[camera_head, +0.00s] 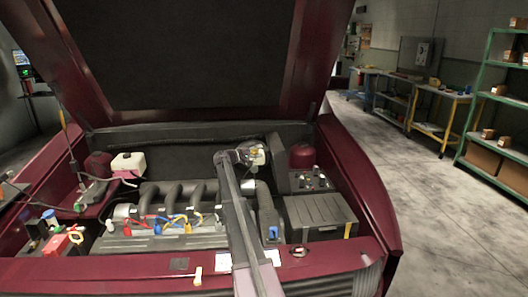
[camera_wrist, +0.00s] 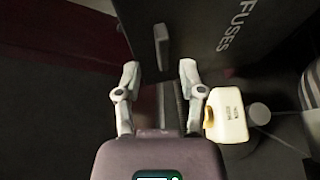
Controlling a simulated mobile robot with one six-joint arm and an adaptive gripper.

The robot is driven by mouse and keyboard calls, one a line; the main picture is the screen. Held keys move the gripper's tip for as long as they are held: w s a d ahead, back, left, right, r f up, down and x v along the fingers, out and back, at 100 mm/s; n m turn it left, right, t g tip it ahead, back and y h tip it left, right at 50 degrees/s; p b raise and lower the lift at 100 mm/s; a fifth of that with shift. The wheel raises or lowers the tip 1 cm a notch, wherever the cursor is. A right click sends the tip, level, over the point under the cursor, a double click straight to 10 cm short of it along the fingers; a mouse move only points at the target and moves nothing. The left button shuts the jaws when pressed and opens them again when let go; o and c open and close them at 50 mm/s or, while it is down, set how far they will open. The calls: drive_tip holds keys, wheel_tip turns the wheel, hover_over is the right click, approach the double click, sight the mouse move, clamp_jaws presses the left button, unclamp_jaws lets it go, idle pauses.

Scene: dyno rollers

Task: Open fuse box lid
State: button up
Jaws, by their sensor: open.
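The fuse box lid (camera_wrist: 215,60) is a dark panel marked FUSES in the wrist view, at the upper right. A grey raised tab (camera_wrist: 161,46) stands at its left side. My gripper (camera_wrist: 160,68) is open, its two fingertips apart just below the tab in the picture. In the head view my gripper (camera_head: 250,155) is at the back of the engine bay, small and partly hidden by my arm. The lid cannot be made out clearly there.
A cream block (camera_wrist: 228,115) sits beside my right finger. The raised hood (camera_head: 185,55) hangs over the bay. The engine (camera_head: 165,220) with coloured cables lies left of my arm, and a black box (camera_head: 318,215) lies right. Shelves (camera_head: 495,110) stand far right; the floor between is clear.

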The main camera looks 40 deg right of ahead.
drive_tip(key=v, duration=0.8)
drive_tip(key=shift+s, duration=0.1)
idle(0.4)
